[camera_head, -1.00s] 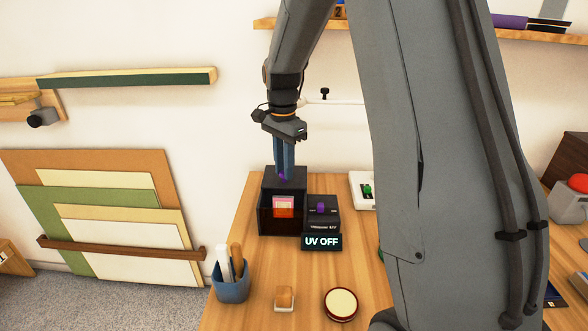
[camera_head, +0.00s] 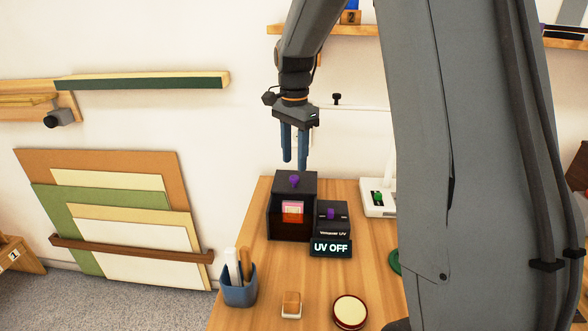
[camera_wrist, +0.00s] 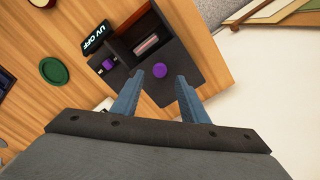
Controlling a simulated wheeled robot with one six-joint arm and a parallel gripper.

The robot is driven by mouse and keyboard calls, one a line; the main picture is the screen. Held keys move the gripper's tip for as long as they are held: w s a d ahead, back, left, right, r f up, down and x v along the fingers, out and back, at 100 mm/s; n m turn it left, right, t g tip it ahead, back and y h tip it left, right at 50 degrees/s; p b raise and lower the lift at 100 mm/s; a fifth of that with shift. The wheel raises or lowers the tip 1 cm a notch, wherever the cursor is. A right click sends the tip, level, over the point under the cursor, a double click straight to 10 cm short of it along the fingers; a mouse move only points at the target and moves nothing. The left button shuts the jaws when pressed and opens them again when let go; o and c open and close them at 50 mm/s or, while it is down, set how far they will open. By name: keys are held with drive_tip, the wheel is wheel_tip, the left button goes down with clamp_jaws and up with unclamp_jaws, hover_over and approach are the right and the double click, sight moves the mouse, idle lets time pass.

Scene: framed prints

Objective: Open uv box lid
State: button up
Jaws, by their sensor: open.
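The black UV box (camera_head: 290,226) stands on the wooden table with a purple knob (camera_head: 294,181) on its top lid (camera_head: 308,183). A pink and orange item (camera_head: 292,211) shows in its front window. My gripper (camera_head: 295,165) is open and empty above the box, its blue fingers pointing down, apart from the knob. In the wrist view the knob (camera_wrist: 160,71) lies between and beyond the open fingertips. A switch unit (camera_head: 332,218) with a purple knob stands right of the box, with a sign reading "UV OFF" (camera_head: 331,248).
A blue cup with tools (camera_head: 239,286) stands at the table's left edge. A small block on a dish (camera_head: 291,304) and a round cream-topped item (camera_head: 350,312) lie in front. A white device with a green part (camera_head: 378,199) is to the right. My arm hides the table's right side.

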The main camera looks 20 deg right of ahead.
drive_tip(key=shift+r, duration=1.5)
drive_tip(key=shift+s+f, duration=0.1)
drive_tip(key=s+a+f+n, duration=0.2)
drive_tip(key=s+f+n, duration=0.1)
drive_tip(key=s, duration=0.5)
drive_tip(key=s+a+f+n, duration=0.1)
drive_tip(key=s+f+n, duration=0.3)
drive_tip(key=s, duration=0.5)
drive_tip(key=s+a+f+n, duration=0.2)
drive_tip(key=s+f+n, duration=0.2)
drive_tip(key=s+n, duration=0.3)
drive_tip(key=shift+s+a, duration=0.35)
drive_tip(key=shift+s, duration=0.65)
